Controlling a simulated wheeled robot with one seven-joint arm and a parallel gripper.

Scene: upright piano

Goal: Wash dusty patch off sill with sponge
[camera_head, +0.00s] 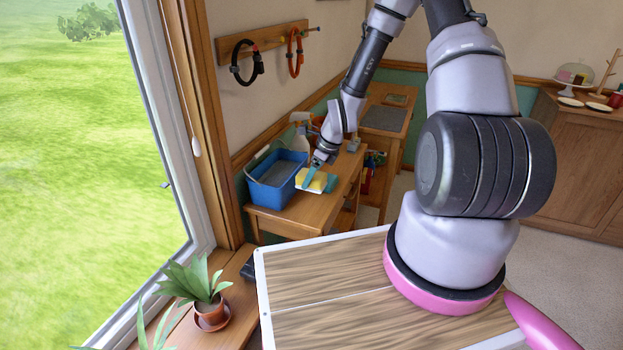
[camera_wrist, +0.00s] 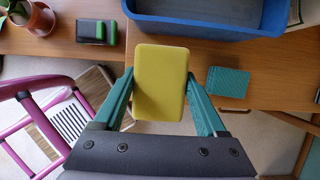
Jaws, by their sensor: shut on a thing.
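My gripper (camera_head: 311,172) is shut on a yellow sponge (camera_wrist: 161,82), with one teal finger on each side of it. The sponge also shows in the head view (camera_head: 313,182), at the small wooden table beside the blue tub. I cannot tell whether it touches the table. The wooden sill (camera_head: 237,296) runs along the window at the lower left, well away from my gripper. I cannot make out a dusty patch on it; my own body hides part of it.
A blue tub (camera_head: 270,192) stands on the wooden table (camera_head: 290,222), with a spray bottle (camera_head: 300,137) behind it. A teal block (camera_wrist: 228,82) lies right of the sponge in the wrist view. A potted plant (camera_head: 210,308) and a dark object (camera_head: 249,269) are on the sill.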

